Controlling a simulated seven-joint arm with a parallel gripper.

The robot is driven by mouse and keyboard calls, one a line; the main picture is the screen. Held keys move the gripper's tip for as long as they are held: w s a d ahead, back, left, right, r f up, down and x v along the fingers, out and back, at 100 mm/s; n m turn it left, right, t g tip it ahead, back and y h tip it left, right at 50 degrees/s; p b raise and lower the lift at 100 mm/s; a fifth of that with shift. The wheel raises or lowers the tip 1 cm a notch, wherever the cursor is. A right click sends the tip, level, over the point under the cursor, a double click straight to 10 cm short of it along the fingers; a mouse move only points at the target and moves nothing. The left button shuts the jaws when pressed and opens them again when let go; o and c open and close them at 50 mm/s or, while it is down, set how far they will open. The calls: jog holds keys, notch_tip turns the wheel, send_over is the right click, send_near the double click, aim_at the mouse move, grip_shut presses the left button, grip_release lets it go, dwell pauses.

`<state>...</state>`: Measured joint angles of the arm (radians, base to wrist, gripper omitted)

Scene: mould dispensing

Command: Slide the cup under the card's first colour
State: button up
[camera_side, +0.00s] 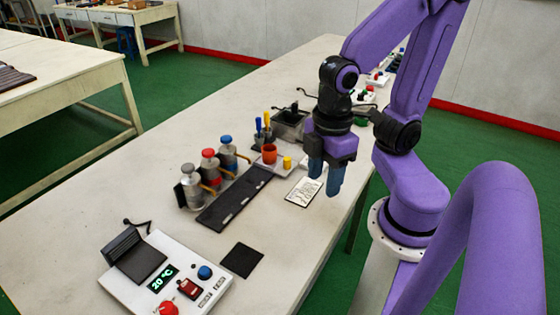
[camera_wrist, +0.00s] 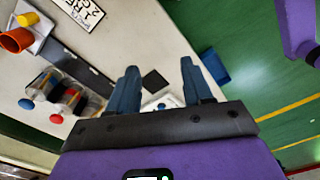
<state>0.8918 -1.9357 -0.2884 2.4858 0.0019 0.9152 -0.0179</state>
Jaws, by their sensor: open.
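The orange-red cup (camera_side: 270,154) stands upright on a small white tray beside a yellow cylinder (camera_side: 287,162); the cup also shows in the wrist view (camera_wrist: 16,40). Three bottle-like dispensers stand in a row: one with a grey top (camera_side: 190,187), one with a red top (camera_side: 209,155) and one with a blue top (camera_side: 226,141). A dark slotted strip (camera_side: 234,200) runs along their front. My gripper (camera_side: 325,176) is open and empty, above the table near the card, apart from the cup.
A white panel (camera_side: 207,292) with a 20 °C display, a red button, a blue button and a dark plate stands at the front. A black square (camera_side: 242,260) lies beside it. A grey bin (camera_side: 290,126) is behind the cup. The table's right edge is close to my gripper.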

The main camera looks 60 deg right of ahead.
jog(key=w+d+m, duration=0.3)
jog(key=w, duration=0.5)
jog(key=m, duration=0.7)
send_over(287, 158)
notch_tip(287, 158, down, 17)
jog(key=shift+f, duration=0.1)
jog(key=shift+a, duration=0.1)
grip_shut()
